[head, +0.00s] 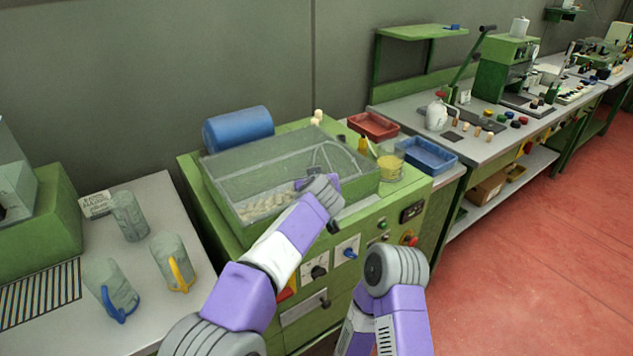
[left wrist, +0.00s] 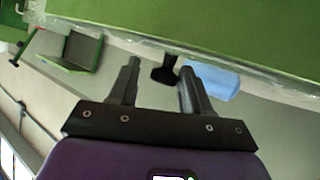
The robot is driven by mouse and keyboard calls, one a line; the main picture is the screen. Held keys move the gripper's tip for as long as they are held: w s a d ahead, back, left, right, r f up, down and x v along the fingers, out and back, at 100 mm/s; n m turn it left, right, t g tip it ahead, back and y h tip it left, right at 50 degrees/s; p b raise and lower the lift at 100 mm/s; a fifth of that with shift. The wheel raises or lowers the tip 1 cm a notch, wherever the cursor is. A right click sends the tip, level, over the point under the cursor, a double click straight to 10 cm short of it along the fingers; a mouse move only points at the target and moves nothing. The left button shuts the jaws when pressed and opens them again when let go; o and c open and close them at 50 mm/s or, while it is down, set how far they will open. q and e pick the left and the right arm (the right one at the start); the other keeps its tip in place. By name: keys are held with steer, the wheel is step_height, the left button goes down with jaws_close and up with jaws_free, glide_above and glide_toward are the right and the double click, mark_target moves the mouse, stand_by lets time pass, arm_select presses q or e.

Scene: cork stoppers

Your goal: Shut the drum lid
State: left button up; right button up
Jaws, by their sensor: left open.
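The drum lid (head: 255,160) is a clear panel over the green-walled drum box, with pale corks (head: 262,206) showing through it. I cannot tell whether it lies fully down. My left gripper (head: 335,184) is at the lid's front right part, its fingers mostly hidden by the wrist in the head view. In the left wrist view, my left gripper (left wrist: 158,78) is open, with a dark handle-like piece (left wrist: 165,73) beyond and between its fingers, close to a clear edge along a green panel (left wrist: 240,35). Contact is unclear. My right gripper is not visible; only the right arm shows.
A blue cylinder (head: 238,129) lies behind the lid. A beaker of yellow contents (head: 390,165), a red tray (head: 373,126) and a blue tray (head: 426,155) stand to the right. Several jugs (head: 173,262) stand on the left table. Knobs line the green front panel.

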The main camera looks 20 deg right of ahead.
arm_select(q)
steer(key=shift+a+f, duration=0.25)
steer(key=shift+f, duration=0.7)
steer(key=r+v, duration=0.1)
steer(key=v, duration=0.7)
steer(key=shift+w+d+r+b, duration=0.15)
steer(key=shift+d+r+b, duration=0.15)
steer(key=shift+b, duration=0.15)
